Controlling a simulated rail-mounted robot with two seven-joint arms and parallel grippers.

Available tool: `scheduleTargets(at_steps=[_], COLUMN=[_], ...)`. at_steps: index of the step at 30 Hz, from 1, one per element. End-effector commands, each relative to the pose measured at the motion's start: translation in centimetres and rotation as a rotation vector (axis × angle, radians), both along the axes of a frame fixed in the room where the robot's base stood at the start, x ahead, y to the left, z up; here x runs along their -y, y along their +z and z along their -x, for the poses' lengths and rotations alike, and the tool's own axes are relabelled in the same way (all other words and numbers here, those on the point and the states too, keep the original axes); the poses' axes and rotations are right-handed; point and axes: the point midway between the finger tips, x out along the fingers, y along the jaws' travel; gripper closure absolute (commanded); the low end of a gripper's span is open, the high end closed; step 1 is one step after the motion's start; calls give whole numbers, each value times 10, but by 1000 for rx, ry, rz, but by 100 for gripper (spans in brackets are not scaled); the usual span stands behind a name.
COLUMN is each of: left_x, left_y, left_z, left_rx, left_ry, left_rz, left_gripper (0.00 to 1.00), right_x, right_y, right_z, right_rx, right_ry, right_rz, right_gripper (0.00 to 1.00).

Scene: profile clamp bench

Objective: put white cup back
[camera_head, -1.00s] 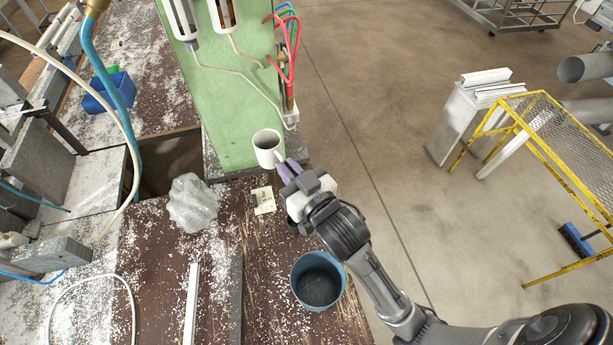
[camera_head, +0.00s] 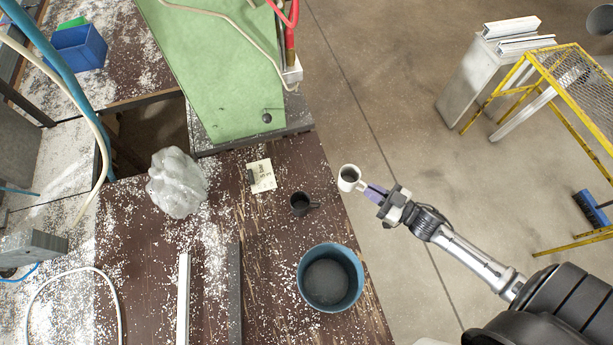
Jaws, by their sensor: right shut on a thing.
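The white cup (camera_head: 348,180) is upright or nearly so, off to the right of the bench's right edge, seemingly in the air over the floor. My right gripper (camera_head: 374,194) is shut on the cup from its right side, its purple fingers at the handle side. My left gripper does not show.
A small black cup (camera_head: 300,203) stands on the brown bench (camera_head: 270,235), near a paper note (camera_head: 262,176). A blue bucket (camera_head: 330,278) stands near the bench's right edge. A crumpled clear bag (camera_head: 177,184) lies left. A green machine column (camera_head: 215,80) rises behind.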

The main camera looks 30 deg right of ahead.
Motion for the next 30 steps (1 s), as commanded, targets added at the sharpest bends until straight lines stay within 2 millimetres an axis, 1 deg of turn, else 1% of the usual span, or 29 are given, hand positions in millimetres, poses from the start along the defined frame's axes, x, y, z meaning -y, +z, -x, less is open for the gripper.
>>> scheduleTargets(at_steps=[1,4,7,9,11,14,18,24,27,30], left_x=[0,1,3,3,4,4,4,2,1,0], left_y=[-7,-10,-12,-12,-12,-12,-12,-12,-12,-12], left_z=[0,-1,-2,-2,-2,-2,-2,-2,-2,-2], left_rx=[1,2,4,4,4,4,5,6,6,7], left_ry=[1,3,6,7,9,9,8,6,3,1], left_rz=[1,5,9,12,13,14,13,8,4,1], left_gripper=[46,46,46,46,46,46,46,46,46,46], right_x=[7,15,19,19,15,5,-12,-31,-37,-41], right_y=[-13,-23,-29,-30,-30,-29,-29,-30,-30,-30], right_z=[11,26,34,32,25,5,-26,-62,-74,-81], right_rx=[-4,-1,2,6,8,11,10,8,7,6], right_ry=[22,60,83,92,97,99,97,96,96,96], right_rz=[3,0,0,0,-2,-2,-2,-1,-1,-2], right_gripper=[100,100,100,100,100,100,100,100,100,100])
